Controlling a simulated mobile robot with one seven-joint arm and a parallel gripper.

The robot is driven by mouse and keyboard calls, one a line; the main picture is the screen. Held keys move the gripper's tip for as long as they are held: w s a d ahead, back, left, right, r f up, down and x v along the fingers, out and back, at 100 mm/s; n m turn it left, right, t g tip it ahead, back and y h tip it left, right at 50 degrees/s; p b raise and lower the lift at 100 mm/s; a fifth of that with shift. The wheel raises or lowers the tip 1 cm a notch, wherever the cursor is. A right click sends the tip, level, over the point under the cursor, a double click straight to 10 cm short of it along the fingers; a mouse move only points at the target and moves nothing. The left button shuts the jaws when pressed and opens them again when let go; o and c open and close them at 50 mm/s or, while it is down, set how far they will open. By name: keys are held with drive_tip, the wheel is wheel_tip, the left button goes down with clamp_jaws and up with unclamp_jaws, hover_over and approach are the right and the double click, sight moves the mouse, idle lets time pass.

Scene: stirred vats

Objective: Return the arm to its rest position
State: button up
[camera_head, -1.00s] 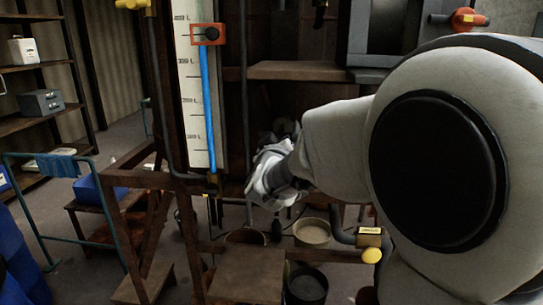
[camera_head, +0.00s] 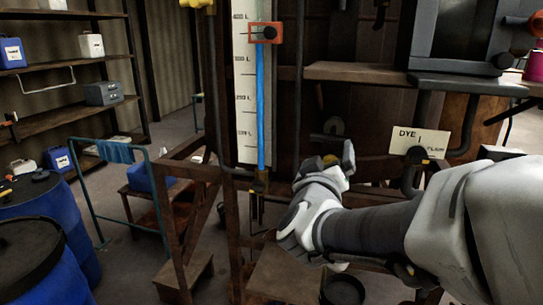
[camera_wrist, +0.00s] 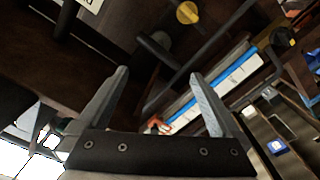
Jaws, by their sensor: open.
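My arm reaches in from the right in the head view, bent at a grey and white wrist. My gripper (camera_head: 338,162) is at its far end, in front of the dark wooden vat and right of the sight gauge (camera_head: 246,95) with its blue column. In the wrist view my gripper (camera_wrist: 158,95) shows two fingers spread wide apart with nothing between them. The gauge (camera_wrist: 215,88) shows tilted beyond the fingers, with a yellow knob (camera_wrist: 188,12) above.
A shelf board (camera_head: 355,73) and a DYE sign (camera_head: 420,139) are close to the arm. A wooden step (camera_head: 285,278) stands below it. Blue drums (camera_head: 50,215) and a teal rail (camera_head: 100,200) are at the left.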

drive_tip(key=shift+a, duration=0.1)
drive_tip(key=s+a+f+g+y, duration=0.4)
drive_tip(key=s+a+g+y, duration=0.1)
drive_tip(key=s+y, duration=0.25)
drive_tip(key=s+d+f+m+g+h, duration=0.1)
drive_tip(key=s+d+f+g, duration=0.2)
drive_tip(key=s, duration=0.5)
drive_tip(key=s+d+f+m+g+h, duration=0.1)
drive_tip(key=s+d+f+m+g, duration=0.1)
drive_tip(key=s, duration=0.5)
wheel_tip(320, 180, down, 3)
drive_tip(key=shift+s+d+r+g, duration=0.15)
drive_tip(key=shift+s+d+g, duration=0.2)
drive_tip(key=shift+d+g, duration=0.45)
drive_tip(key=shift+a, duration=0.1)
drive_tip(key=shift+c, duration=0.2)
